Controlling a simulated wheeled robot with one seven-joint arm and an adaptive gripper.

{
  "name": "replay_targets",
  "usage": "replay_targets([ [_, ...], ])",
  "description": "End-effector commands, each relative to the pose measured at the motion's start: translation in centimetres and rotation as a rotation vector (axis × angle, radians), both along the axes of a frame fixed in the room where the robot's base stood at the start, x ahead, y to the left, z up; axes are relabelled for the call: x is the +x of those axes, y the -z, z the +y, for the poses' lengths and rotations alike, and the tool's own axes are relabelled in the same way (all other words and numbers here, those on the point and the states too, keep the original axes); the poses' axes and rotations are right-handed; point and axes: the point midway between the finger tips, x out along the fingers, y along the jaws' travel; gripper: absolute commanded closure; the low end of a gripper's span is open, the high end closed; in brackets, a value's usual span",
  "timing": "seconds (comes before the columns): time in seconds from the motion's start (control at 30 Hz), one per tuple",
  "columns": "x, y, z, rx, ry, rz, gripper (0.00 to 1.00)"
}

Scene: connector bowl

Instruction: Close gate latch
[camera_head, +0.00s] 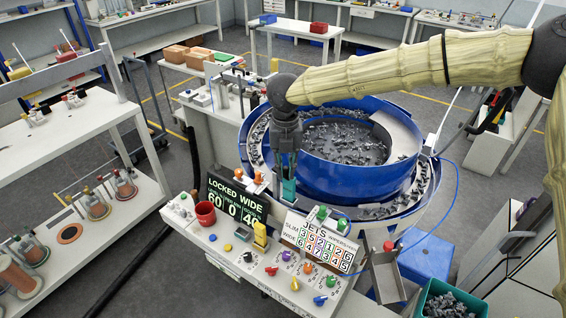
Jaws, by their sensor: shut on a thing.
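My gripper (287,172) points down at the left front rim of the blue bowl feeder (345,187). It is shut on a small teal piece (288,190) just behind the control panel. I cannot tell whether this piece is the gate latch, as the fingers hide its upper part. The bowl holds many small grey connectors (345,142). A black display (237,202) in front of the bowl reads "LOCKED WIDE" with numbers 60, 0 and 40.
The control panel (262,262) has several coloured knobs, a red cup (205,213) and a number board (317,241). A green bin (450,300) of grey parts is at lower right. A shelf with spools (95,205) stands at left. Floor shows between the benches.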

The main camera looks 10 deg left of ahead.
Motion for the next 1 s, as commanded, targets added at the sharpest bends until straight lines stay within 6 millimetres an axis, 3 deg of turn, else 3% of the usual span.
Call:
replay_targets([
  [0.4,0.69,-0.22,-0.27,0.001,-0.169,-0.002,1.0],
  [0.93,0.79,-0.18,-0.29,0.001,-0.189,-0.003,1.0],
  [0.97,0.79,-0.19,-0.29,0.001,-0.189,-0.003,0.8],
  [1.0,0.78,-0.18,-0.3,0.001,-0.189,-0.003,0.72],
])
